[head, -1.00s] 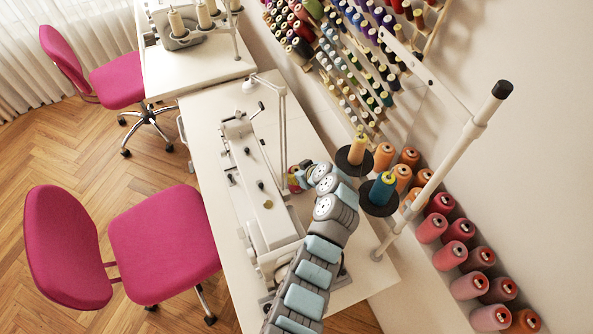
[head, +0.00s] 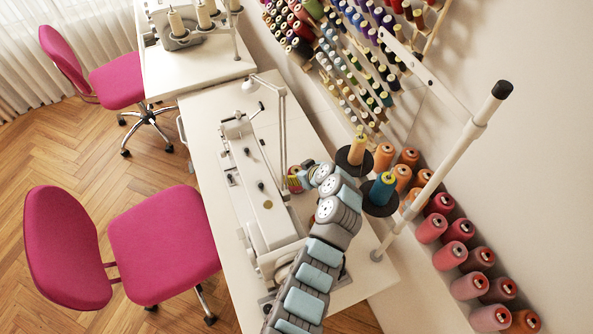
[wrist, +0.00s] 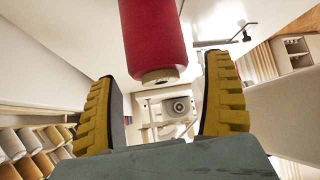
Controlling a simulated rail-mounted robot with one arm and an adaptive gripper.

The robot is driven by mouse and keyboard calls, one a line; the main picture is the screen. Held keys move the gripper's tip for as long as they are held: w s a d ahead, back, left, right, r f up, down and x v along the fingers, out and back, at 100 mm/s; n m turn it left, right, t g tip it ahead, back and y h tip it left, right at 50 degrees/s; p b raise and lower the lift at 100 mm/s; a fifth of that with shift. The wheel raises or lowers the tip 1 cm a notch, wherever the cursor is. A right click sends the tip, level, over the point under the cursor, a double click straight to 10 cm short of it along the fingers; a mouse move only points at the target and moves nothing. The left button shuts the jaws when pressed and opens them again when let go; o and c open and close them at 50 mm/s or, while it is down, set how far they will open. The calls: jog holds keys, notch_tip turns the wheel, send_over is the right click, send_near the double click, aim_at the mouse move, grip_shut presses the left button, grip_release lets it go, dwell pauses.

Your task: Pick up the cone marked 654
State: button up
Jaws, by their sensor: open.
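A red cone of thread (wrist: 152,38) hangs into the top middle of the wrist view, with its pale end towards my gripper. No number can be read on it. My gripper (wrist: 160,66) is open, with a yellow ribbed finger on each side of the cone's near end. Gaps show between the cone and both fingers. In the head view my arm hides most of the gripper; a small patch of yellow and pink (head: 296,180) shows beside the wrist, too small to tell apart.
A white sewing machine (head: 262,190) stands on the table left of my arm. A thread stand post (head: 440,165) with an orange cone (head: 357,149) and a teal cone (head: 383,188) is close on the right. Several reddish cones (head: 450,255) line the wall; a pink chair (head: 162,243) stands left.

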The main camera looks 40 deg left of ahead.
jog(key=v, duration=1)
jog(key=shift+d+r, duration=0.1)
jog(key=shift+d, duration=0.1)
jog(key=shift+c, duration=0.8)
jog(key=shift+d, duration=0.1)
jog(key=shift+r, duration=0.1)
